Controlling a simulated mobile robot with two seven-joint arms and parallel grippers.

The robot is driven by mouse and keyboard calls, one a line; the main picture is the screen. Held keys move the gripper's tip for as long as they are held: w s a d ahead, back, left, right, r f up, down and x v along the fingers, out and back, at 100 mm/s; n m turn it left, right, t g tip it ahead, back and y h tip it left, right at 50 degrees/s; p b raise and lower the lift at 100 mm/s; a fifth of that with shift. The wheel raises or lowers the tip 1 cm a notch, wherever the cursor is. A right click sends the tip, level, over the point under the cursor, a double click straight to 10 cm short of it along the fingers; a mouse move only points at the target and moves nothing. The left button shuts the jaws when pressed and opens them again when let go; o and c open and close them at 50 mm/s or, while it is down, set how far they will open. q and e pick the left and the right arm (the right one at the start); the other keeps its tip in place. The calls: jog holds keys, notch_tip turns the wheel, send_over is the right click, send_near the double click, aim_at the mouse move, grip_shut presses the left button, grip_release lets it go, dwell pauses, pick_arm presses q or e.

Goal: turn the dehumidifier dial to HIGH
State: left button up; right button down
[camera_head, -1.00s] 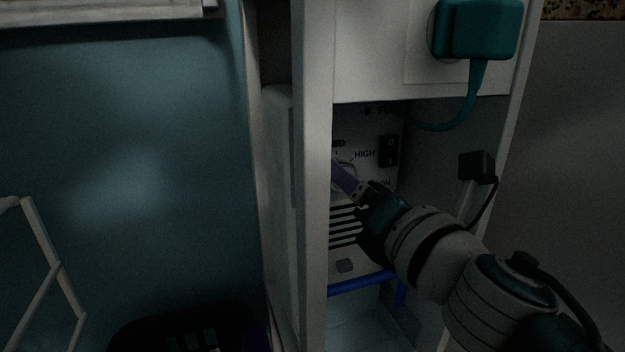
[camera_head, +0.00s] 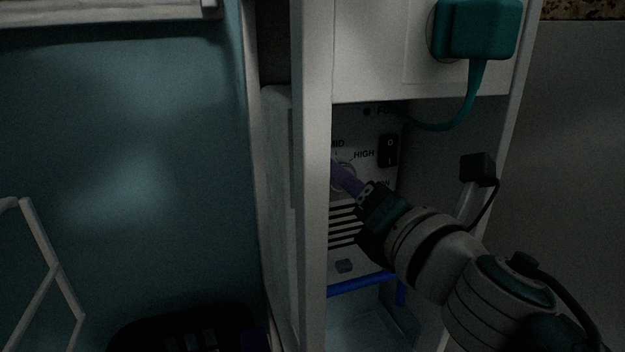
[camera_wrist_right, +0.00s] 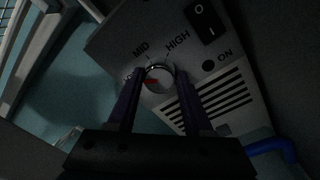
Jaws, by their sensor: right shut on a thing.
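The dehumidifier (camera_head: 345,237) stands inside a narrow white cabinet, its front partly hidden by the cabinet's upright. Its round dial (camera_wrist_right: 160,73) has a pale rim and a red mark, which points left in the right wrist view. The MID label is above and left of the dial, the HIGH label above and right. My right gripper (camera_wrist_right: 159,80) has its purple fingers on either side of the dial, shut on it. In the head view the dial (camera_head: 347,171) is partly hidden by the fingers and the upright. My left gripper is not in view.
A black power switch (camera_head: 389,151) is right of the dial, above the ON label. A teal plug (camera_head: 478,28) with its cord hangs above the opening. The white upright (camera_head: 312,200) stands close left of my gripper. A blue bar (camera_head: 362,283) runs below the dehumidifier.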

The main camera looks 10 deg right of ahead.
jog(key=m+p, duration=0.1)
jog(key=m, duration=1.1)
jog(key=m+t+h+p, duration=0.1)
jog(key=m, duration=1.1)
jog(key=shift+a+f+p, duration=0.1)
jog(key=shift+a+p, duration=0.05)
jog(key=shift+p, duration=0.2)
jog(key=shift+m, duration=0.3)
jog(key=shift+c, duration=1.5)
grip_release()
jog(key=shift+s, duration=0.1)
